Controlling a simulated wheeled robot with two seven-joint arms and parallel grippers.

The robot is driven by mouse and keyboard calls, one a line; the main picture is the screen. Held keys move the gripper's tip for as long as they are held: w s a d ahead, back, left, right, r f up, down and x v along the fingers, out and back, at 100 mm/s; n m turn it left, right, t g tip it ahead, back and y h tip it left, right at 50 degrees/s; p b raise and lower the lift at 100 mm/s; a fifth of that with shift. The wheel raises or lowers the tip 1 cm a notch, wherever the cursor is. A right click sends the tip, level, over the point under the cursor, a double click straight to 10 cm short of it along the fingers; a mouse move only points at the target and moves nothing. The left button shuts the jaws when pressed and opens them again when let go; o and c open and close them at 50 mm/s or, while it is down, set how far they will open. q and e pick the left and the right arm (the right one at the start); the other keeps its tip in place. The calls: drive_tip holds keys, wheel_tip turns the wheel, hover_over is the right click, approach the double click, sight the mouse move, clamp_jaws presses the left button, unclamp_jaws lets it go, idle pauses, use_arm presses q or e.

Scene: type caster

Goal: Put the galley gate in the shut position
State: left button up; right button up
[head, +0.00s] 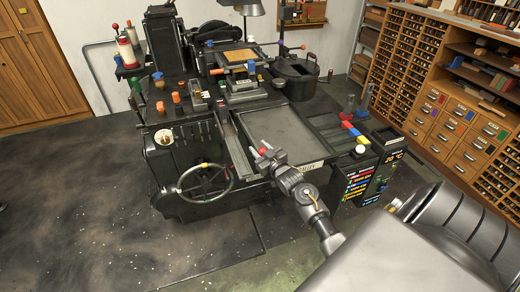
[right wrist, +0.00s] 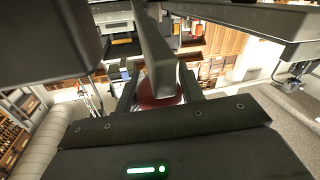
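The type caster (head: 187,160) stands at the centre left of the head view, with a dark flat galley tray (head: 283,133) on its front side. A red knob (head: 263,151) shows at the tray's near edge. My right gripper (head: 268,157) is at this knob, reached from the lower right. In the right wrist view a rounded red knob (right wrist: 160,91) lies between the two dark fingers, partly hidden by a grey bar (right wrist: 153,45). I cannot tell whether the fingers press on it. I cannot make out the gate's position. My left gripper is not in view.
A spoked handwheel (head: 205,183) sits on the machine's front left. A round black pot (head: 295,76) stands behind the tray. Coloured blocks (head: 353,131) lie right of it. Wooden type cabinets (head: 455,110) line the right wall. The floor (head: 80,200) at left is open.

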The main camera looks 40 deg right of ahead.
clamp_jaws()
drive_tip(key=f, duration=0.1)
drive_tip(key=f+b, duration=0.2)
drive_tip(key=f, duration=0.1)
drive_tip(key=shift+s+a, duration=0.1)
drive_tip(key=shift+s, duration=0.15)
drive_tip(key=shift+r, duration=0.1)
drive_tip(key=shift+o, duration=2.2)
unclamp_jaws()
drive_tip(key=shift+o, duration=1.4)
drive_tip(key=shift+s, duration=0.15)
